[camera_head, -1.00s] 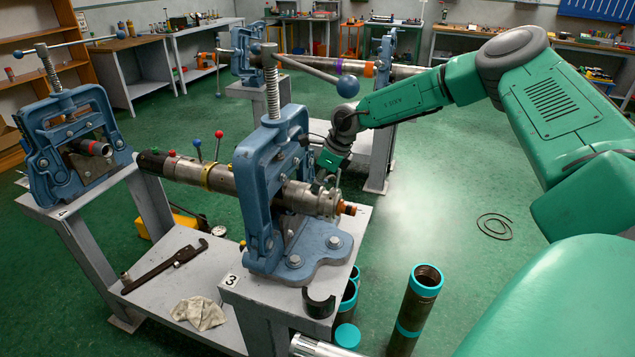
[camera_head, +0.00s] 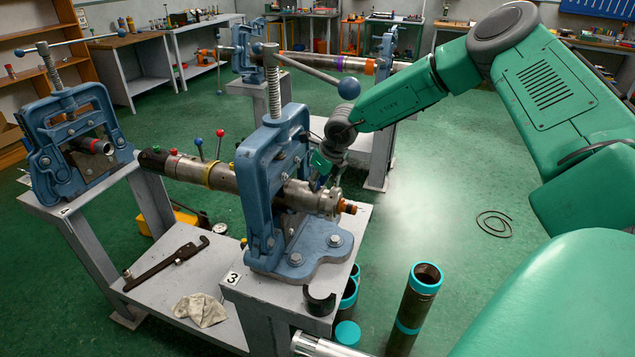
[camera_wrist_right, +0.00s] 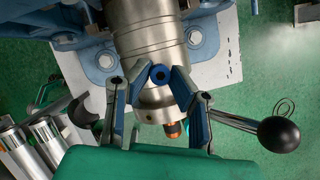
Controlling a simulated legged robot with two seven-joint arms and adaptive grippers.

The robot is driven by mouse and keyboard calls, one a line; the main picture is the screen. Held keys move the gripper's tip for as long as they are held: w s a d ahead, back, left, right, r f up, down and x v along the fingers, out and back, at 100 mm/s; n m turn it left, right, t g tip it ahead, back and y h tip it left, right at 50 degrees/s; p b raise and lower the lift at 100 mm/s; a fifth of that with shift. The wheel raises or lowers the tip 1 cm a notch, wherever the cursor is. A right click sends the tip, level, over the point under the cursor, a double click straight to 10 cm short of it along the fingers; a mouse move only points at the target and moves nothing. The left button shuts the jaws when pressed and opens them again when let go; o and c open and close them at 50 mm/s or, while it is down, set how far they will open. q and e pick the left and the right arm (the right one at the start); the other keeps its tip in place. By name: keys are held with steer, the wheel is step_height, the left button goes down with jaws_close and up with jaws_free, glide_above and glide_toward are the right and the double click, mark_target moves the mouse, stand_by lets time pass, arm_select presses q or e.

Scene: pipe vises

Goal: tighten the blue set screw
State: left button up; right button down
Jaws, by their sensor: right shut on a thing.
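The blue set screw (camera_wrist_right: 160,74) shows in the right wrist view as a round blue head with a dark centre, on top of the steel fitting (camera_wrist_right: 148,38). My right gripper (camera_wrist_right: 157,76) has its fingertips on either side of the screw head and is shut on it. In the head view the fitting (camera_head: 318,200) sticks out of the front blue vise (camera_head: 259,185) at the right end of a pipe. There my right gripper (camera_head: 326,178) reaches down to it from above, and the screw is too small to make out. My left gripper is not in view.
The vise's ball-ended handle (camera_head: 348,88) juts out beside my right forearm. An orange-tipped part (camera_head: 347,208) sticks out of the fitting's end. Teal-ended pipes (camera_head: 415,310) stand below on the right.

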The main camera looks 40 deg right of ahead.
steer(key=shift+w+d+r, duration=0.15)
steer(key=shift+w+r, duration=0.05)
steer(key=shift+r, duration=0.05)
steer(key=c, duration=1.4)
jaws_free()
steer(key=shift+c, duration=0.2)
steer(key=shift+s+f, duration=0.1)
steer(key=shift+f, duration=0.05)
steer(key=v, duration=1.1)
steer(key=shift+s+r, duration=0.2)
steer(key=shift+r, duration=0.1)
steer(key=shift+d, duration=0.1)
